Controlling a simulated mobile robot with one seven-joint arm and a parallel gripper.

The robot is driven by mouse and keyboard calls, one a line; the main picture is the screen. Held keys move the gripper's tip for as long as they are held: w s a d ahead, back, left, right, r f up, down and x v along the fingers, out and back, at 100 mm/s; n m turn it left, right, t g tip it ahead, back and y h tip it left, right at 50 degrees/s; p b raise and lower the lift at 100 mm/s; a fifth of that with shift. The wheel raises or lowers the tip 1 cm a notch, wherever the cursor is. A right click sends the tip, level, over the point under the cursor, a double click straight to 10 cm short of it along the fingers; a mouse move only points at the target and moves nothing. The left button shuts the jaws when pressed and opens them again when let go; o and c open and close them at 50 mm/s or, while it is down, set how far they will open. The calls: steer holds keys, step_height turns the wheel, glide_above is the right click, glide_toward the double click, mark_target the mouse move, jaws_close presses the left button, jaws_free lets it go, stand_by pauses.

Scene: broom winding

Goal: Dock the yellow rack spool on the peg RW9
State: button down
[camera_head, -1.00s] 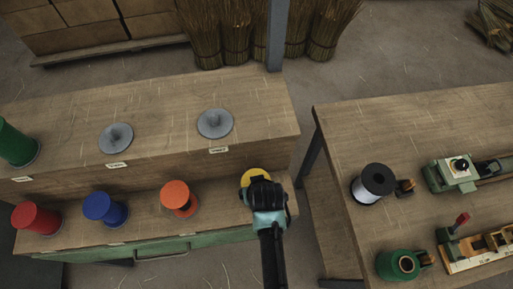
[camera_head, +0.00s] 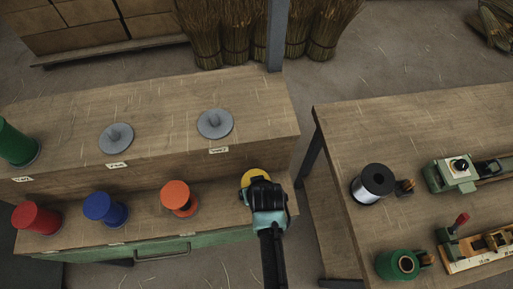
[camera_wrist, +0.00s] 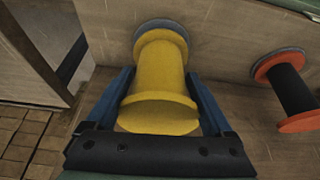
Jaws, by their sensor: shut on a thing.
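The yellow spool (camera_head: 254,176) stands at the right end of the rack's lower step, mostly hidden by my gripper in the head view. In the wrist view the yellow spool (camera_wrist: 158,80) sits on a grey disc base (camera_wrist: 163,27) between my gripper's blue fingers (camera_wrist: 160,92). My gripper (camera_head: 262,184) is shut on it. Two empty grey pegs stand on the upper step, one on the left (camera_head: 117,138) and one on the right (camera_head: 215,124). Each has a small label below it, too small to read, so I cannot tell which is RW9.
On the lower step are orange (camera_head: 179,198), blue (camera_head: 105,208) and red (camera_head: 36,217) spools. A green spool (camera_head: 17,145) stands on the upper step at far left. A workbench (camera_head: 400,125) with a white-wound spool (camera_head: 373,184) and clamps is at right, across a gap.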

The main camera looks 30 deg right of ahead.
steer(key=shift+f+b, duration=0.4)
steer(key=shift+f, duration=0.2)
jaws_free()
steer(key=p+v, duration=1.1)
steer(key=p, duration=0.1)
steer(key=shift+s, duration=0.1)
stand_by(0.4)
steer(key=shift+f, duration=0.1)
stand_by(0.4)
